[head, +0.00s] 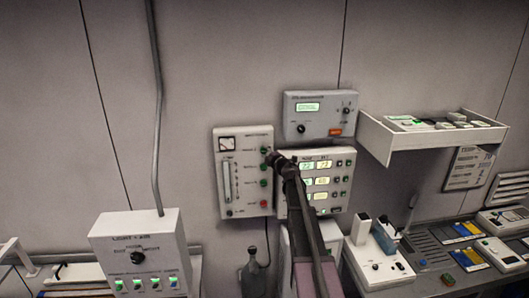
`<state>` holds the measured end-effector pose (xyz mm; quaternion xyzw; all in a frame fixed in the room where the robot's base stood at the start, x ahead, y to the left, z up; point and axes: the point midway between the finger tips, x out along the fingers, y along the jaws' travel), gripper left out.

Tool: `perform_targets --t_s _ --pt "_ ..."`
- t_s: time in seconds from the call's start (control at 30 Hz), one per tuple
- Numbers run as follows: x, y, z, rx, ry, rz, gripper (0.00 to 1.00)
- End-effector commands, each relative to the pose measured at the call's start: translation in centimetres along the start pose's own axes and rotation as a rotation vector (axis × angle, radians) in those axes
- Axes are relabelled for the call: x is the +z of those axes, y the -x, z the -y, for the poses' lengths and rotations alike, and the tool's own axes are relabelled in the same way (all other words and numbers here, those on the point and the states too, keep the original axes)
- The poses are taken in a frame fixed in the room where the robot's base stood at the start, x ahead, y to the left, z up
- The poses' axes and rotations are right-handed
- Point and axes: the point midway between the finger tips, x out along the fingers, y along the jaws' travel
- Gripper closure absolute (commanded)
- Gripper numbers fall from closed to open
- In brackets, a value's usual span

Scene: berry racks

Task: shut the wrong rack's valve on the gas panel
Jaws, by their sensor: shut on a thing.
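The gas panel (244,212) is a white box on the wall, left of centre, with a dial gauge (227,143) and an upright flow tube (227,182). A column of small knobs runs down its right side: green ones, with a top knob (264,150) and a lower one (264,183), and a red one (264,203) at the bottom. My gripper (272,157) is at the panel's right edge, by the upper knobs, shut on what seems to be a valve knob. The dark gripper hides the contact, so I cannot tell which knob. The labels are too small to read.
A panel with lit displays (316,207) adjoins on the right, partly behind my arm. A grey controller (320,128) hangs above it. A light-control box (138,235) stands at left. A shelf (375,140) and a cluttered bench (400,278) are at right. A bottle (252,280) stands below.

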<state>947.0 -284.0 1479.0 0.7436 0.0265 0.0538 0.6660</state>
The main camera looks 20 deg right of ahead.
Motion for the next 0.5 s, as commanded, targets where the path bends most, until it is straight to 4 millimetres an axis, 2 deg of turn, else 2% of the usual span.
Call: perform_targets --t_s 0.3,0.33,0.43,0.5 --pt "0.2 -0.08 -0.06 0.001 -0.001 0.005 1.0" --pt "0.2 -0.08 -0.06 0.001 -0.001 0.005 0.5" --pt "0.18 -0.05 -0.05 0.001 -0.001 0.004 0.21" --pt "0.16 -0.03 -0.04 0.001 -0.001 0.004 0.21"
